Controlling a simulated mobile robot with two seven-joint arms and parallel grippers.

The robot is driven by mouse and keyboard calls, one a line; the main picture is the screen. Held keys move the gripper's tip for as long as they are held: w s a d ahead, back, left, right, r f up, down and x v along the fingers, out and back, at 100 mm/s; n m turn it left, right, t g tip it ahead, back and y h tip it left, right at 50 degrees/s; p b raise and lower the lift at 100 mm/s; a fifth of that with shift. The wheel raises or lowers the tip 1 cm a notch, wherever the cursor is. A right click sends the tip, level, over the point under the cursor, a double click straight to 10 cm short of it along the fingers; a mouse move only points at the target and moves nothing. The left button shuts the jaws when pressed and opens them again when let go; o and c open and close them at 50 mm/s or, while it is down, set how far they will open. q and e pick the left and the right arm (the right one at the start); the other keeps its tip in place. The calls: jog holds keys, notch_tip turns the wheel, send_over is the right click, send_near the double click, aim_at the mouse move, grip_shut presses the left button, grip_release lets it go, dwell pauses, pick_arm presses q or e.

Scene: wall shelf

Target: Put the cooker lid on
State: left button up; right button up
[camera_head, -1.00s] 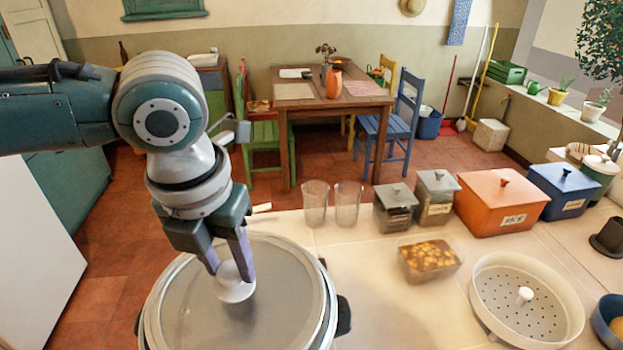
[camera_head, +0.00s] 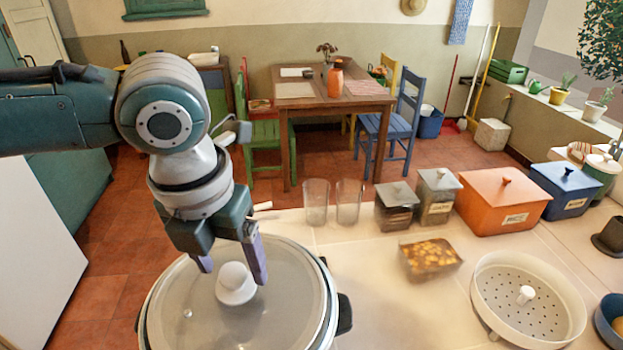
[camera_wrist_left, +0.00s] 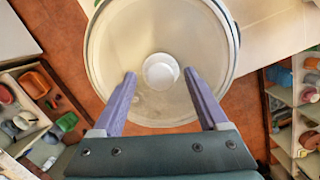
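The cooker lid (camera_head: 290,290), a see-through disc with a pale rim and a round white knob (camera_head: 236,284), lies over the top of the cooker. The cooker shows its black side handle (camera_head: 345,314) at the right; the bottom of the picture cuts it off. My left gripper (camera_head: 230,268) is open above the lid, its two purple fingers on either side of the knob. In the left wrist view the fingers (camera_wrist_left: 160,72) stand apart with the white knob between their tips and a gap on both sides. My right gripper is in neither view.
On the pale counter right of the cooker stand two glasses (camera_head: 316,202), two small canisters (camera_head: 438,195), an orange box (camera_head: 502,202), a blue box (camera_head: 564,190), a clear food container (camera_head: 430,258) and a white perforated steamer tray (camera_head: 560,310). The counter beside the cooker (camera_head: 385,318) is clear.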

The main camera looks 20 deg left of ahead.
pick_arm(q)
notch_tip(320, 180, up, 10)
jog(key=s+b, duration=0.1)
jog(key=shift+s+d, duration=0.15)
jog(key=shift+s, duration=0.1)
jog(key=shift+d+f, duration=0.1)
jog(key=shift+f, duration=0.05)
dwell(0.9)
jog(key=s+d+f+n+t+h, duration=0.1)
jog(key=s+d+f+n+h, duration=0.15)
jog(key=d+n, duration=0.4)
jog(key=s+d+f+n+t+h, duration=0.1)
jog(key=s+d+f+n, duration=0.25)
jog(key=n, duration=0.55)
jog(key=s+a+f+n+y, duration=0.1)
jog(key=s+a+n, duration=0.3)
jog(key=n, duration=0.4)
jog(key=s+a+n+y, duration=0.2)
jog(key=s+a+n, duration=0.25)
jog(key=n, duration=0.45)
notch_tip(320, 180, up, 22)
jog(key=d+p, duration=0.1)
jog(key=p, duration=2.2)
jog(key=shift+m, duration=0.35)
jog(key=shift+d, duration=0.1)
